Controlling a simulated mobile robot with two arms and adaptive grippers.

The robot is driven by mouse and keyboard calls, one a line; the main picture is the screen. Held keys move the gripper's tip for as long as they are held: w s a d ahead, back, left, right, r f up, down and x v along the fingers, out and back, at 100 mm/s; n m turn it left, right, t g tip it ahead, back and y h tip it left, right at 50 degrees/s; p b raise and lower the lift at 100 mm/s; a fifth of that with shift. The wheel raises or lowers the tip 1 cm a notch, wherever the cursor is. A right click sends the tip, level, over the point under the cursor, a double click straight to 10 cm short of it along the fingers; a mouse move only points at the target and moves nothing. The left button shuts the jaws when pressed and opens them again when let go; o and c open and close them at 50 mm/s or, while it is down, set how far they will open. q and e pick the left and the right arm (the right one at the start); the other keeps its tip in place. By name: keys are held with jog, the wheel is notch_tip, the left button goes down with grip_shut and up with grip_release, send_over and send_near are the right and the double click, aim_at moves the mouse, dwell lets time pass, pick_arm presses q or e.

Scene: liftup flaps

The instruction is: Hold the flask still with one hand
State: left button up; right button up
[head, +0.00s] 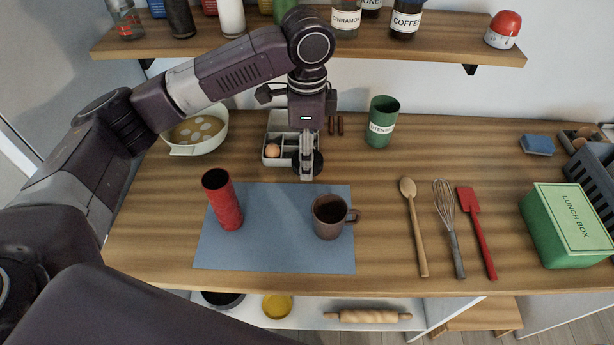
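A red ridged flask (224,203) stands on the left part of a blue mat (280,258), leaning a little in the picture, with a dark top. A brown mug (328,217) stands on the mat to its right, handle to the right. My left gripper (307,172) points down over the mat's back edge, in front of a compartment box. It is behind and to the right of the flask, apart from it. Its fingers show edge-on, so I cannot tell whether they are open or shut. No gripper touches the flask. My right gripper is out of view.
The light compartment box (273,129) holds an egg. A pot (195,132) stands at the back left and a green utensil cup (382,122) at the back. A spoon (413,225), whisk and red spatula lie right of the mat, before a green lunch box (566,225).

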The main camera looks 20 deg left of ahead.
pick_arm(q)
notch_tip(320, 180, up, 6)
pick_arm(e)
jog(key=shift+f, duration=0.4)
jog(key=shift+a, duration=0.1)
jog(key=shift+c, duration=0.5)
